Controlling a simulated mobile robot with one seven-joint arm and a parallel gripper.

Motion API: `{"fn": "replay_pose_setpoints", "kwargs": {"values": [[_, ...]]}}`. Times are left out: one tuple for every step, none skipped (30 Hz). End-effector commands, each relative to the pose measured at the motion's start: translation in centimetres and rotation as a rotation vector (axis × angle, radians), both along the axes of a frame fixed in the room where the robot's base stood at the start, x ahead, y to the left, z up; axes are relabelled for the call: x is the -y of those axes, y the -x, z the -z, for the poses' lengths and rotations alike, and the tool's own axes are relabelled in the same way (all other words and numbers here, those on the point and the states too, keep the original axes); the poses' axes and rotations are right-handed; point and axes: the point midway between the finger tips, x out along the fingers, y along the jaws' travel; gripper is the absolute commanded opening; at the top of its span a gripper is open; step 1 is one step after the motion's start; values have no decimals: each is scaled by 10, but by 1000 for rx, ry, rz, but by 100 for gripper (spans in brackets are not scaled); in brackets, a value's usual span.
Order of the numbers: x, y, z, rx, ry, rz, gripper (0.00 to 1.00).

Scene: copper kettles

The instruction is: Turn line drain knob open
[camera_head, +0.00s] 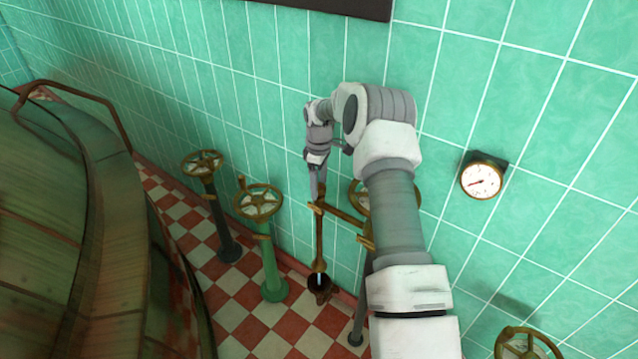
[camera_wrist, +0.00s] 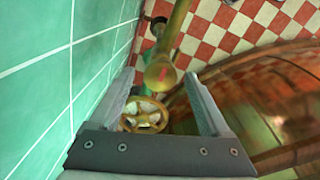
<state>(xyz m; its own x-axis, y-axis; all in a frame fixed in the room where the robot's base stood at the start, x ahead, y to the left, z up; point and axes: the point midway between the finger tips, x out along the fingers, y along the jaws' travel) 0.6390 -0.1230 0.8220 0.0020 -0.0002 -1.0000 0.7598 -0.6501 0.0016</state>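A thin brass pipe (camera_head: 319,240) stands by the tiled wall above a dark drain cup (camera_head: 319,284), with brass fittings at its top. I cannot tell for sure which fitting is the line drain knob. My gripper (camera_head: 317,190) points down at the top of this pipe. In the wrist view my gripper (camera_wrist: 158,78) is open, one finger on each side. A round brass end (camera_wrist: 160,74) of the pipe shows between the fingertips. Whether the fingers touch it cannot be told.
A green-post handwheel (camera_head: 259,201) stands just left of the pipe, and a dark-post handwheel (camera_head: 203,163) farther left. Another handwheel (camera_head: 357,196) is partly hidden behind my arm. A large copper kettle (camera_head: 60,230) fills the left. A gauge (camera_head: 481,180) hangs on the wall (camera_head: 560,120).

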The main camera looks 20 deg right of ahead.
Motion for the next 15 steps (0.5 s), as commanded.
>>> {"fn": "replay_pose_setpoints", "kwargs": {"values": [[0,0,0,-1,0,0,81],[0,0,0,-1,0,0,81],[0,0,0,-1,0,1,81],[0,0,0,-1,0,1,81],[0,0,-1,-1,0,1,81],[0,0,-2,-1,0,1,81],[0,0,-5,-1,1,1,81],[0,0,-8,-1,1,1,81],[0,0,-13,0,0,1,81],[0,0,-17,1,1,1,81],[0,0,-23,2,1,1,81],[0,0,-31,2,1,1,81],[0,0,-38,2,1,1,81],[0,-1,-45,4,0,1,81],[0,-1,-56,4,0,1,81]]}}
